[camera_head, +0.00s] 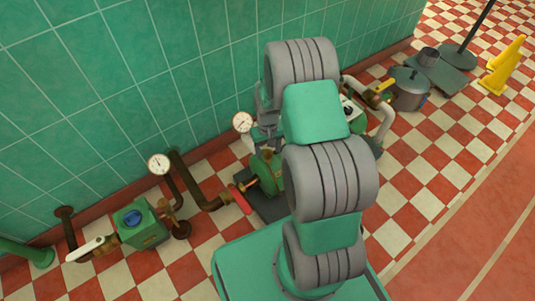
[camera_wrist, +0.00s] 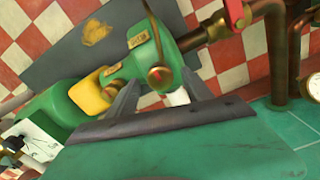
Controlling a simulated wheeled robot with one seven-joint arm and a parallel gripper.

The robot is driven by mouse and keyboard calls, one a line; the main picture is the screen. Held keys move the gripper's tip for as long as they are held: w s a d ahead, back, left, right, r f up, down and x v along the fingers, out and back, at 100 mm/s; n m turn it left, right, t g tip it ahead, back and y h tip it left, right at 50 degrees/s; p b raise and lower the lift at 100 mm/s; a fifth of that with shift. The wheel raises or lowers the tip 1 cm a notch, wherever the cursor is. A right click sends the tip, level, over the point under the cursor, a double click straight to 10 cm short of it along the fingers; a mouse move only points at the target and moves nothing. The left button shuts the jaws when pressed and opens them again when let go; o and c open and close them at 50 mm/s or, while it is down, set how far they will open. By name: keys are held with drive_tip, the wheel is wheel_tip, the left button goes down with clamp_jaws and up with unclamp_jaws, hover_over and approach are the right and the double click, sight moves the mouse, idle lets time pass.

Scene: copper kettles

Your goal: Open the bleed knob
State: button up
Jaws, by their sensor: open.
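A round brass knob (camera_wrist: 160,78) sits on the green pump body (camera_wrist: 140,62) in the wrist view; it looks like the bleed knob. My gripper (camera_wrist: 162,86) is open, with one finger to each side of the knob in that picture. I cannot tell whether either finger touches it. In the head view the green pump (camera_head: 265,172) shows partly beside my arm; my gripper and the knob are hidden there.
A red lever (camera_head: 240,199) and dark pipes (camera_head: 205,198) stand left of the pump. A gauge (camera_head: 242,122) is close behind. A green box with a blue knob (camera_head: 134,217) is further left. A metal pot (camera_head: 409,90) stands at right. The tiled wall (camera_head: 110,100) is behind.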

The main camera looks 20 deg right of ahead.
drive_tip(key=shift+f, duration=0.4)
clamp_jaws()
idle(0.4)
